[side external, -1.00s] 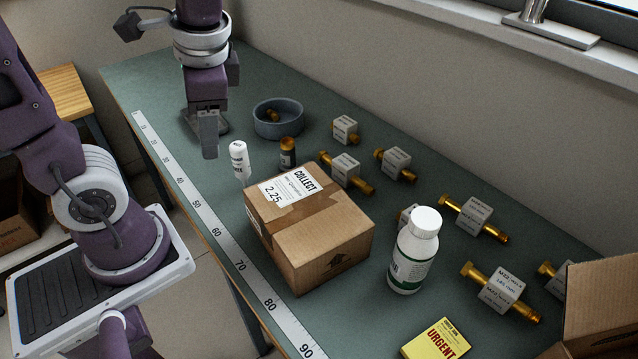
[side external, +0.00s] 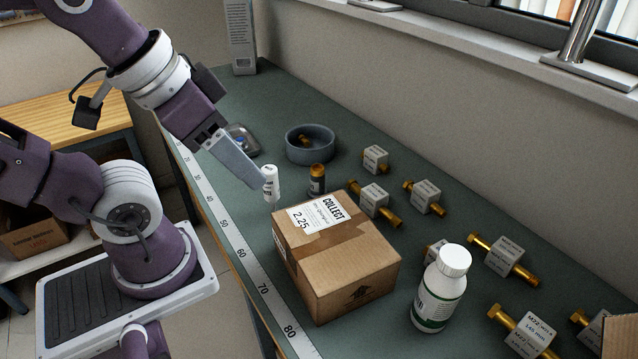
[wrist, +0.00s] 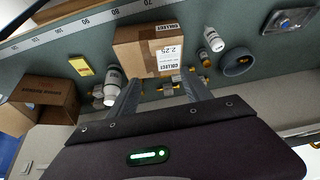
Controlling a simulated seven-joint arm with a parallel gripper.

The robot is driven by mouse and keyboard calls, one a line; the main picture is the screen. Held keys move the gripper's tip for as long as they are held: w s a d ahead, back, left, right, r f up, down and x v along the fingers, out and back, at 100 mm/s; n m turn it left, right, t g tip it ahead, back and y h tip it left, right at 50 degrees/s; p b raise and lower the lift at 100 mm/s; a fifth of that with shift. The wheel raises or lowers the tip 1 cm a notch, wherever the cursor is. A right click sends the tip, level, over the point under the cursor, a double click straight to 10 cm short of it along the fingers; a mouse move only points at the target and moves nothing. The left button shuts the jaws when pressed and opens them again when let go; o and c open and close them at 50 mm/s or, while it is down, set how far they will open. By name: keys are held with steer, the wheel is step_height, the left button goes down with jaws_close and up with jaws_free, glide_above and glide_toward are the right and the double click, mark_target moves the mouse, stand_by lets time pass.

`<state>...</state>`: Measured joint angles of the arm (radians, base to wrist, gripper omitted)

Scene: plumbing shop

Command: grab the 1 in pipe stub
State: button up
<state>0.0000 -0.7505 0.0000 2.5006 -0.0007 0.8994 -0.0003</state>
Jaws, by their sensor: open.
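Several brass pieces with white labelled blocks lie on the green bench, including ones at the back (side external: 375,160), behind the carton (side external: 373,198), to its right (side external: 425,196), further right (side external: 503,260) and at the front right (side external: 524,331). Most labels are too small to read, so I cannot tell which is the 1 in pipe stub. A small brass piece (side external: 305,141) lies in the grey bowl (side external: 310,158). My gripper (side external: 256,182) is tilted, above the bench beside the white bottle. In the wrist view my gripper (wrist: 160,78) has its fingers apart, with brass pieces (wrist: 171,86) showing beyond them.
A taped carton (side external: 337,262) stands mid-bench. A small white bottle (side external: 270,184), an amber bottle (side external: 317,180) and a large white bottle (side external: 438,290) stand around it. A yellow box (wrist: 82,66) and an open carton (wrist: 42,95) show in the wrist view. A ruler strip (side external: 247,265) runs along the edge.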

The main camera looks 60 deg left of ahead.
stand_by(0.5)
steer(key=n+g+h, duration=0.3)
steer(key=n+h, duration=0.7)
steer(key=n, duration=0.7)
glide_above(317, 181)
steer(key=s+d, duration=0.2)
steer(key=d, duration=0.2)
step_height(317, 181, down, 12)
steer(key=a+f+n+t, duration=0.1)
steer(key=a+f+n, duration=0.1)
steer(key=a+f, duration=0.1)
steer(key=w+a+f+n+t, duration=0.1)
steer(key=a+f+n+t, duration=0.1)
steer(key=a+f+n, duration=0.1)
steer(key=a+f+n+t+h, duration=0.1)
steer(key=a+f+n, duration=0.1)
steer(key=a+f, duration=0.1)
steer(key=shift+w+f+t, duration=0.3)
steer(key=shift+w+f, duration=0.1)
steer(key=shift+f, duration=0.15)
steer(key=shift+n, duration=0.3)
steer(key=x, duration=0.6)
steer(key=shift+s+d+f, duration=0.1)
steer(key=shift+s+d, duration=0.2)
steer(key=shift+d, duration=0.1)
steer(key=shift+w+d+f, duration=0.1)
steer(key=shift+w+d, duration=0.05)
steer(key=shift+d, duration=0.1)
jaws_close()
